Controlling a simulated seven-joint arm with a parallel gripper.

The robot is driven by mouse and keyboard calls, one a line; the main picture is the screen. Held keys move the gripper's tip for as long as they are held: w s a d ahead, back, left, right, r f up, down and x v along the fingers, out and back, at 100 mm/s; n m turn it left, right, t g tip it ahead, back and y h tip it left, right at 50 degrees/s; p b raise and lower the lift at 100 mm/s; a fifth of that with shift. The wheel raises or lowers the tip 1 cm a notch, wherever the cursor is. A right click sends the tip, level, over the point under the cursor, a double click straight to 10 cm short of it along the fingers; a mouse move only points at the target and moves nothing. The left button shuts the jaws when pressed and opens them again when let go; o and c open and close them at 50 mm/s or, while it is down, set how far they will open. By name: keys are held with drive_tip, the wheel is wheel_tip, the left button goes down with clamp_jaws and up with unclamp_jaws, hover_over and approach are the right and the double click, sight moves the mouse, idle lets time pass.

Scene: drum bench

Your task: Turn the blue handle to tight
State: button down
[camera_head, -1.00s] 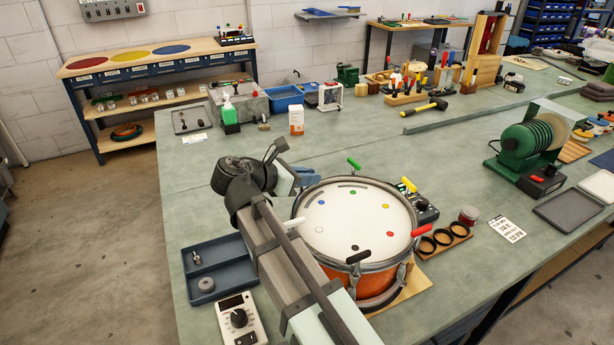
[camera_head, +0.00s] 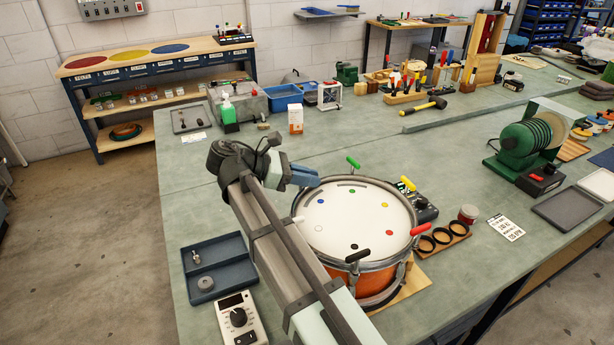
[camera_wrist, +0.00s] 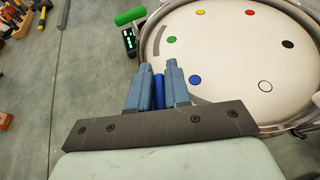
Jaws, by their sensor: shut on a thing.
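The orange drum (camera_head: 350,276) with a white head stands on the bench. Coloured handles stick out around its rim, each near a dot of like colour. My gripper (camera_wrist: 160,80) is shut on the blue handle (camera_wrist: 159,92), which shows between the two blue-grey fingers beside the rim in the wrist view. In the head view my gripper (camera_head: 303,178) is at the drum's far-left rim, and the blue handle is hidden there. The blue dot (camera_wrist: 194,79) lies on the drum head close to the fingers. A curved grey mark (camera_wrist: 160,40) is on the head beside it.
The green handle (camera_head: 353,162) is the nearest neighbour along the rim, with a small dark device (camera_wrist: 130,42) beside it. Black (camera_head: 358,257) and red (camera_head: 421,229) handles stand farther round. A blue tray (camera_head: 220,268) and a dial box (camera_head: 240,318) lie left of the drum.

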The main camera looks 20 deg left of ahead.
drive_tip(key=c, duration=1.2)
unclamp_jaws()
drive_tip(key=shift+o, duration=0.2)
